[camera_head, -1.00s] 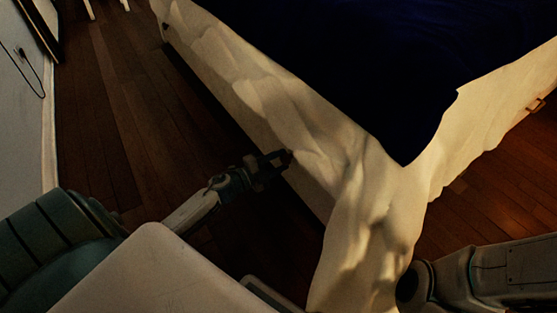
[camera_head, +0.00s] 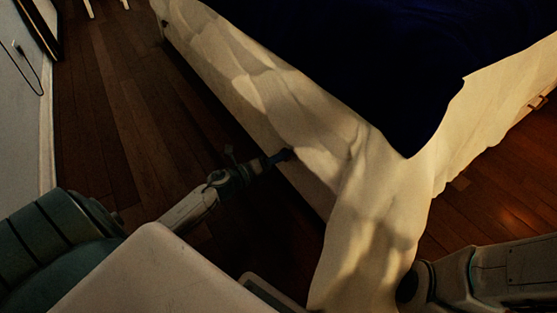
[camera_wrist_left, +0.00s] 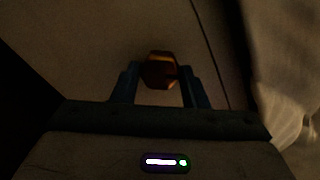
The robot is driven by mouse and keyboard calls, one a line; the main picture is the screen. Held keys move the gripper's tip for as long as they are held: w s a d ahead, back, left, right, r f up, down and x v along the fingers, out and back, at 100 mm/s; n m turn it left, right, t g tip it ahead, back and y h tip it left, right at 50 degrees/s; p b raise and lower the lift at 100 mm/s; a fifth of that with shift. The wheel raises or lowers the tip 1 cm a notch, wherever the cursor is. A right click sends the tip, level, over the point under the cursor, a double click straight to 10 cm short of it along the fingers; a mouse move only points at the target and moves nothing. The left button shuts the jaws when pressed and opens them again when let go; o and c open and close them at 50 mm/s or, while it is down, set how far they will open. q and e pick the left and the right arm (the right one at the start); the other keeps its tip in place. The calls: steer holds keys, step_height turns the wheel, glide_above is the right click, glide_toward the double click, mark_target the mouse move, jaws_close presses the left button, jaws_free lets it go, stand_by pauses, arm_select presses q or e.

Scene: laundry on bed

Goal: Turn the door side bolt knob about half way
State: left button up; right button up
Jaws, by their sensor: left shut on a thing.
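A brown, copper-coloured knob (camera_wrist_left: 160,70) with a faceted outline stands on a pale panel (camera_wrist_left: 85,45) in the left wrist view. My left gripper (camera_wrist_left: 158,80) has its two blue fingers on either side of the knob and is shut on it. In the head view my left gripper (camera_head: 281,156) is against the near lower side of the bed, by the hanging sheet. The knob is hidden there. My right arm shows at the lower right of the head view, but its gripper is not visible.
The bed carries a dark blue cover (camera_head: 330,60) over a cream sheet (camera_head: 375,215) that hangs to the floor at the corner. Dark wooden floor (camera_head: 110,110) lies clear to the left, beside a pale wall (camera_head: 20,130) with a cable.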

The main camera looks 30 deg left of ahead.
arm_select(q)
steer(key=shift+m+b, duration=0.45)
steer(key=shift+m, duration=0.85)
steer(key=o, duration=1)
steer(key=shift+c, duration=0.2)
steer(key=p+v, duration=0.3)
steer(key=v, duration=0.7)
steer(key=shift+s+a, duration=0.15)
steer(key=shift+s, duration=0.25)
